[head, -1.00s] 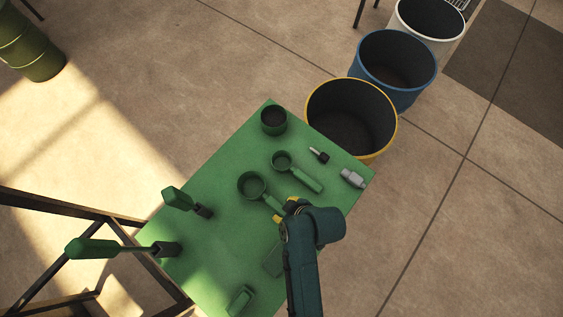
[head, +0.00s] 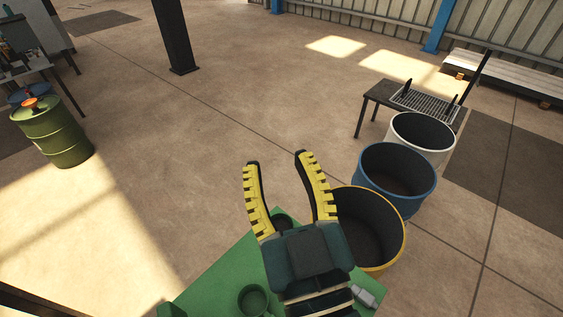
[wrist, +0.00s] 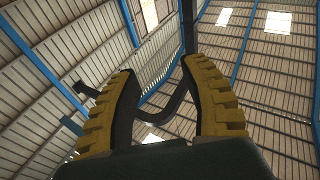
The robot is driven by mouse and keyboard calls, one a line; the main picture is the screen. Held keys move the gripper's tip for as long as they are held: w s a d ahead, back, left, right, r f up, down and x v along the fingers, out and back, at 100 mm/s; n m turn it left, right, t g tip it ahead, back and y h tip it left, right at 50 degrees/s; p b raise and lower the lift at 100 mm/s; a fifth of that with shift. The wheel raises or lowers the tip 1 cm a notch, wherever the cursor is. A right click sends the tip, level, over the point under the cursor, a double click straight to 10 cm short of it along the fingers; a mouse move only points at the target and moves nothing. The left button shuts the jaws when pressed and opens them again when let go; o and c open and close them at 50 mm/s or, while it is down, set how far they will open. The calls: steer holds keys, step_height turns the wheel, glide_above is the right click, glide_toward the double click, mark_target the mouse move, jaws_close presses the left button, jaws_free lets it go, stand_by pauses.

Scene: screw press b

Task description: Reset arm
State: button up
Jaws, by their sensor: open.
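My gripper (head: 287,180) is raised above the green table (head: 215,283), its two yellow-toothed fingers spread apart and pointing away from the table. Nothing is between the fingers. In the wrist view my gripper (wrist: 165,85) is open against the roof and wall of the hall. In the head view the gripper and its wrist hide much of the table top and part of the yellow-rimmed bin (head: 385,230).
A green cup (head: 253,300) and a grey piece (head: 364,297) show on the table. Blue (head: 397,180) and white (head: 422,137) bins stand beyond the yellow-rimmed one. A green barrel (head: 55,135) stands far left. The floor ahead is mostly clear.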

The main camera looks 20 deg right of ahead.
steer(key=shift+m+t, duration=0.4)
steer(key=shift+t, duration=0.5)
steer(key=r, duration=0.1)
steer(key=s+r, duration=0.1)
steer(key=r, duration=0.1)
steer(key=s+r, duration=0.1)
steer(key=r, duration=0.1)
steer(key=shift+s+a, duration=0.1)
steer(key=shift+a, duration=0.25)
step_height(320, 180, up, 21)
steer(key=p, duration=2.1)
steer(key=shift+r, duration=0.1)
